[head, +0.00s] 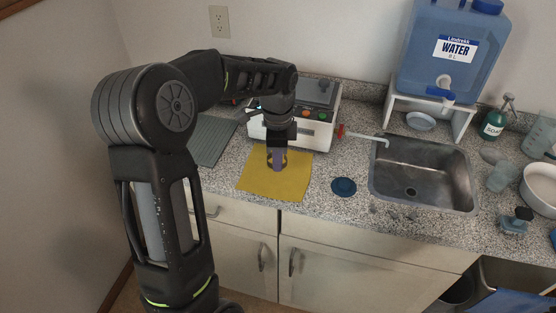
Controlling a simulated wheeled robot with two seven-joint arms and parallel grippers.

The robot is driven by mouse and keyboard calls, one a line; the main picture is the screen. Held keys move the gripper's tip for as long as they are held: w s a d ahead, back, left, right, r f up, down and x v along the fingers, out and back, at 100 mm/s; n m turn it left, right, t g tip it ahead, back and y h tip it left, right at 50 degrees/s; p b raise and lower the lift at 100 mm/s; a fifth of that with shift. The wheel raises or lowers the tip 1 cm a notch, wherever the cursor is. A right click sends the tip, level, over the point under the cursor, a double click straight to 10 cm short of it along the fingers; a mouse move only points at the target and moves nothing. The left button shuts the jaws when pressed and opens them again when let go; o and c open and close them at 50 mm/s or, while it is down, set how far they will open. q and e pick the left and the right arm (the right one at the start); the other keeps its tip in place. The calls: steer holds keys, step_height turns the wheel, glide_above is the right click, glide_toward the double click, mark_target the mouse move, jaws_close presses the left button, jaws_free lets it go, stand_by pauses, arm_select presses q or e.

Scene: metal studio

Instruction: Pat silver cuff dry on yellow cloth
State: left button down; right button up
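The yellow cloth (258,182) lies flat on the speckled counter, left of the sink. My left arm comes in from the left and reaches over it. My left gripper (277,161) points straight down, with its tips at or just above the cloth's upper part. A small grey-purple shape shows between dark parts at the tips. I cannot tell whether it is a finger or a held thing, nor whether the gripper is open or shut. I cannot make out the silver cuff for sure. My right gripper is not in view.
A white machine (318,130) with buttons stands behind the cloth. A grey ribbed mat (209,143) lies to its left. A dark blue disc (344,187) and the metal sink (425,185) are to the right. A blue water container (447,65) sits on a white stand (462,119).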

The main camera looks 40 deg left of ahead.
arm_select(q)
step_height(320, 180, up, 7)
steer(key=p, duration=0.5)
steer(key=shift+r, duration=0.1)
steer(key=shift+d, duration=0.1)
steer(key=shift+w+d+f, duration=0.15)
steer(key=shift+d+f, duration=0.05)
steer(key=w+d+f+n, duration=0.1)
steer(key=d+n, duration=0.2)
steer(key=d, duration=0.2)
steer(key=w+d+f+n+b, duration=0.1)
steer(key=w+d+f+n, duration=0.1)
steer(key=d+n, duration=0.2)
steer(key=w+d+f+n, duration=0.1)
steer(key=d+f+n, duration=0.1)
steer(key=d, duration=0.4)
steer(key=shift+w+n+b, duration=0.25)
steer(key=shift+n+b, duration=0.15)
steer(key=shift+n, duration=0.3)
steer(key=shift+d+n, duration=0.4)
